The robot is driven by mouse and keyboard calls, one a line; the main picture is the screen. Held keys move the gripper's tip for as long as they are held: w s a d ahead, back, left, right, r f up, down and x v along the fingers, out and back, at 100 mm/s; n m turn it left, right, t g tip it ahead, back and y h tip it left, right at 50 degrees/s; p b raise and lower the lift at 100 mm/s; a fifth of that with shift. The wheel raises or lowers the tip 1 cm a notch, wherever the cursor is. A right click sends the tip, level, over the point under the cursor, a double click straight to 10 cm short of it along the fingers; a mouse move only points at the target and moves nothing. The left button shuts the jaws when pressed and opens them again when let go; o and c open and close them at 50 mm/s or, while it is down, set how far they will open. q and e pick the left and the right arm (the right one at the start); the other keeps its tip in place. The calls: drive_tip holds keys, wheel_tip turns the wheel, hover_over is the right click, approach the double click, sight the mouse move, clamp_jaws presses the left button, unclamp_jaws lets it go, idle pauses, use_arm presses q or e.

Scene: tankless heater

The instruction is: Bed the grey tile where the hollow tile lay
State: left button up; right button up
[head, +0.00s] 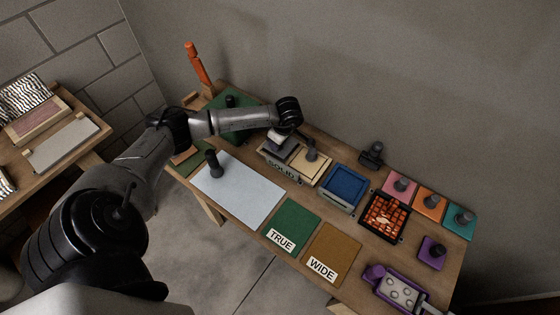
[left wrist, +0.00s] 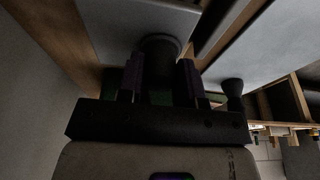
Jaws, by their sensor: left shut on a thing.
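My left gripper (head: 284,136) is over the near-left part of the wooden box marked SOLID (head: 283,168). In the left wrist view, its two fingers (left wrist: 160,80) are shut on the dark round knob (left wrist: 160,47) of a grey tile (left wrist: 125,22). In the head view the grey tile (head: 280,145) shows just below the gripper, at the left side of the box; I cannot tell whether it touches the box. My right gripper is not in view.
A pale sheet (head: 240,190) bears a dark knob. Green TRUE (head: 291,220) and brown WIDE (head: 335,250) mats lie in front. Right of the box are a blue tray (head: 345,185), an orange-lit grid (head: 385,215) and several knobbed coloured tiles. An orange tool (head: 198,65) stands behind left.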

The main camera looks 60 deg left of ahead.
use_arm(q)
drive_tip(key=shift+f, duration=0.25)
idle(0.4)
drive_tip(key=shift+f+b, duration=0.2)
drive_tip(key=shift+b, duration=0.15)
drive_tip(key=shift+f+b, duration=0.6)
drive_tip(key=shift+f, duration=0.15)
idle(1.0)
drive_tip(key=o, duration=1.1)
drive_tip(key=p+v, duration=0.1)
drive_tip(key=v, duration=1.2)
drive_tip(key=shift+w+d+r, duration=0.1)
drive_tip(key=shift+d+r, duration=0.05)
drive_tip(key=shift+r, duration=0.25)
